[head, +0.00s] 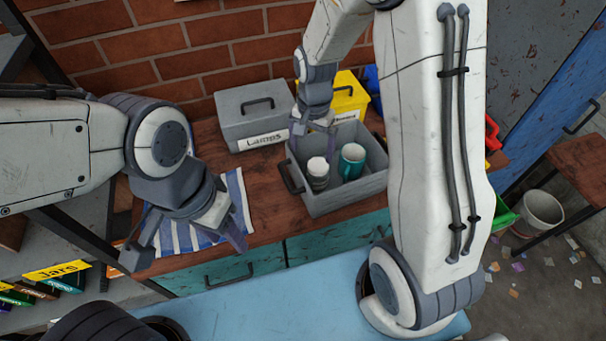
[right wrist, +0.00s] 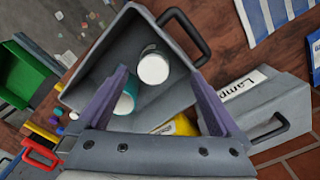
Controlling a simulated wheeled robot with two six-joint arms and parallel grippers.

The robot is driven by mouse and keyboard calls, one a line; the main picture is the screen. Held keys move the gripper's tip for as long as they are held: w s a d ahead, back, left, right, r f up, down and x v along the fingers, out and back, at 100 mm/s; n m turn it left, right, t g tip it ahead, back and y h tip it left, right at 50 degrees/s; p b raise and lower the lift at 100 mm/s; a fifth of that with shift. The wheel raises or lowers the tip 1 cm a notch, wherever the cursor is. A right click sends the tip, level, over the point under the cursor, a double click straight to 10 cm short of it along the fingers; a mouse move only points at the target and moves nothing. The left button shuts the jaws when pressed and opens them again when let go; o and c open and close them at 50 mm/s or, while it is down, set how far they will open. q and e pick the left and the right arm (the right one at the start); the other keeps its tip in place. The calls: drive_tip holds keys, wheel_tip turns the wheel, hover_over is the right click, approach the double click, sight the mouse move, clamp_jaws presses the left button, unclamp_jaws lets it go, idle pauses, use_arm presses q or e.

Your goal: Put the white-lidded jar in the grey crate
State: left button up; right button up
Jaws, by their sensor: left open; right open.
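The white-lidded jar (head: 317,170) is inside the grey crate (head: 345,201), in its left part. In the right wrist view the jar's round white lid (right wrist: 153,67) faces the camera, within the crate walls (right wrist: 105,50). My left gripper (head: 187,246) is open and empty at the counter's front, over the striped cloth's near end.
A closed grey box labelled "Lamps" (head: 250,121) and a yellow box (head: 346,97) stand behind the crate. A blue-and-white striped cloth (head: 176,234) lies to the left. My right arm hides the counter's right part. Some bare wood lies between cloth and crate.

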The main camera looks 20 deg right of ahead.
drive_tip(key=s+a+r+n, duration=0.3)
drive_tip(key=s+n, duration=0.2)
drive_tip(key=s, duration=0.2)
drive_tip(key=s+a+r+n, duration=0.4)
drive_tip(key=s+n, duration=0.1)
drive_tip(key=s, duration=0.3)
drive_tip(key=s+a+r+n+y, duration=0.1)
drive_tip(key=s+a+r+n, duration=0.3)
drive_tip(key=s, duration=0.3)
drive_tip(key=shift+s+a+n, duration=0.2)
drive_tip(key=shift+a+n, duration=0.05)
drive_tip(key=shift+n, duration=0.65)
